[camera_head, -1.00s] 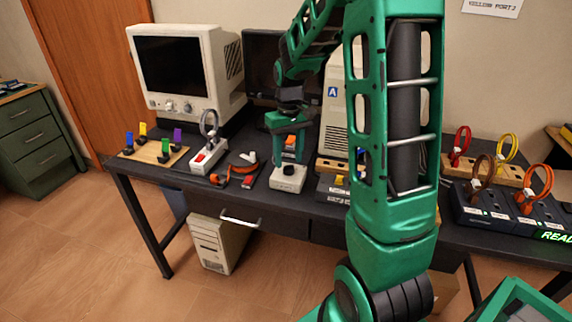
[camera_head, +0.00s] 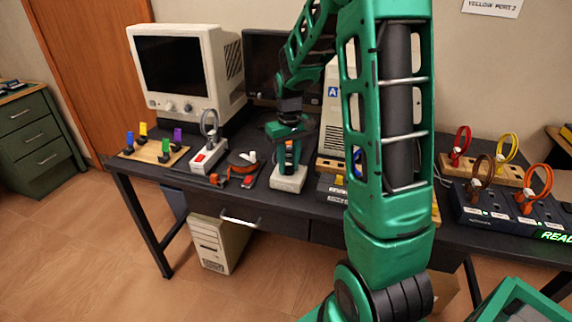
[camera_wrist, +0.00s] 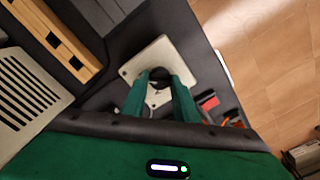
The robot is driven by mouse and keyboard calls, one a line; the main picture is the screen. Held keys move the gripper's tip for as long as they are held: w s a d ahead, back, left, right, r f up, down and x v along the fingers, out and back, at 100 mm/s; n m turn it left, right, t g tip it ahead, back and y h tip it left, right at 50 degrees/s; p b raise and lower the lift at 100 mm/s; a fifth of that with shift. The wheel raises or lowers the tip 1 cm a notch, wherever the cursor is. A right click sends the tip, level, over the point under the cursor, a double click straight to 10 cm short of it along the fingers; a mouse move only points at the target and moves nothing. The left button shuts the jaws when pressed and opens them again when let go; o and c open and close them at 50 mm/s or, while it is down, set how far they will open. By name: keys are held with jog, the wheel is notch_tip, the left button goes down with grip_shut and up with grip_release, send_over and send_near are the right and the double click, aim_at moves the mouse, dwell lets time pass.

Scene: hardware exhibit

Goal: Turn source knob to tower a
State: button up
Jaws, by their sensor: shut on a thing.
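The source knob (camera_wrist: 158,75) is a small dark round knob on a pale box (camera_head: 289,181) near the middle of the table's front. My gripper (camera_wrist: 161,78) has come down onto the knob, with a finger on either side, and is shut on it. In the head view my gripper (camera_head: 288,163) stands upright over the box and hides most of the knob. The tower marked A (camera_head: 333,92) is pale and stands behind and to the right of the box, partly hidden by my arm. The knob's pointing direction cannot be made out.
A grey box with a red switch (camera_head: 206,156) and a dark item with orange parts (camera_head: 243,170) lie left of the knob box. A wooden block (camera_wrist: 62,38) lies near the tower. A monitor (camera_head: 187,70) stands at the back left. Cable loops (camera_head: 483,170) stand at the right.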

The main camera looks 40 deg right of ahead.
jog(key=shift+n, duration=0.3)
jog(key=n, duration=0.3)
jog(key=shift+n, duration=0.3)
jog(key=n, duration=0.4)
jog(key=shift+n, duration=0.3)
jog(key=n, duration=0.9)
jog(key=shift+d, duration=0.1)
jog(key=o, duration=1.1)
jog(key=shift+c, duration=0.2)
